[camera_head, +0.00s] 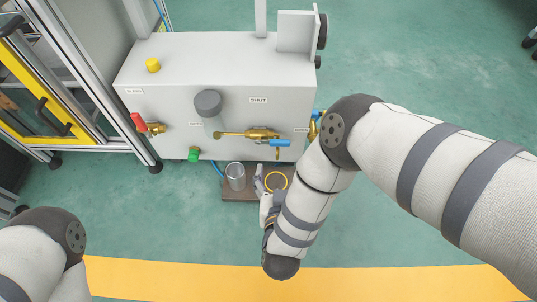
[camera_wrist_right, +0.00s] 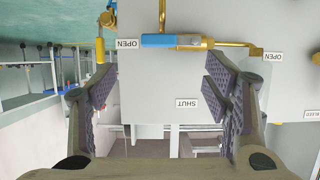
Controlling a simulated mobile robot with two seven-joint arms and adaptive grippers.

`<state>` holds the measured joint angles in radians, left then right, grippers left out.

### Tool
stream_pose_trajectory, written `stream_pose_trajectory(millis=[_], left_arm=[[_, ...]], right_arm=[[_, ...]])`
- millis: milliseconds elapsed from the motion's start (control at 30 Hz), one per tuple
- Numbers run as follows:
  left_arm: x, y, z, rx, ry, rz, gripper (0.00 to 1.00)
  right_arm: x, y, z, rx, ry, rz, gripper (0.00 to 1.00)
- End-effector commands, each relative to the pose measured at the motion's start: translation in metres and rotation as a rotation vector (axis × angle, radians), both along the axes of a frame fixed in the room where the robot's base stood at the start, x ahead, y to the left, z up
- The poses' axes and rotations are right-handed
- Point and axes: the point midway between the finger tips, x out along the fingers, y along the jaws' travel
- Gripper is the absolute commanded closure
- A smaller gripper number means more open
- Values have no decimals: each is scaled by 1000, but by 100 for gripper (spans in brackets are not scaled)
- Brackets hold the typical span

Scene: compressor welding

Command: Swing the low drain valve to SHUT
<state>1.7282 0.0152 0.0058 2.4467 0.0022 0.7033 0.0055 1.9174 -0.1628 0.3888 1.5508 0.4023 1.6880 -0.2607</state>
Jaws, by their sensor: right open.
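In the right wrist view, a valve with a blue lever (camera_wrist_right: 157,41) on a brass body (camera_wrist_right: 195,41) is on the pale panel. The lever lies sideways, its end beside an OPEN label (camera_wrist_right: 128,43); a SHUT label (camera_wrist_right: 187,103) is lower in that picture. In the head view, a blue lever (camera_head: 277,142) shows low on the cabinet front; I cannot tell for certain that it is the same one. My right gripper (camera_wrist_right: 160,68) is open and empty, the lever beyond its fingertips. In the head view it (camera_head: 264,187) is partly hidden by my forearm. My left gripper is out of view.
The grey cabinet (camera_head: 150,100) also carries a red-handled valve (camera_head: 138,121), a green knob (camera_head: 194,155) and a grey cylinder (camera_head: 208,103). Below is a brown board (camera_head: 230,193) with a metal cup (camera_head: 235,176) and a yellow ring (camera_head: 276,181). A yellow-framed door (camera_head: 40,95) stands left.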

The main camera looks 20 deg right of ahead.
Motion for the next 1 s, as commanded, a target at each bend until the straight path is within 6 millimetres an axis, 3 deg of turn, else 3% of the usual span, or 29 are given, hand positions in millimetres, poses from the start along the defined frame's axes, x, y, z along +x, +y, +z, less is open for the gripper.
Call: stream_pose_trajectory(millis=[400,600,833,1000], left_arm=[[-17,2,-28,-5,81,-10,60],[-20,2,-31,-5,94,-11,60],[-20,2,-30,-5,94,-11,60],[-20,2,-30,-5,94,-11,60]], right_arm=[[84,-25,-38,1,2,0,30],[100,-30,-42,1,2,2,30],[101,-30,-40,1,1,3,30],[101,-30,-41,2,2,3,69]])
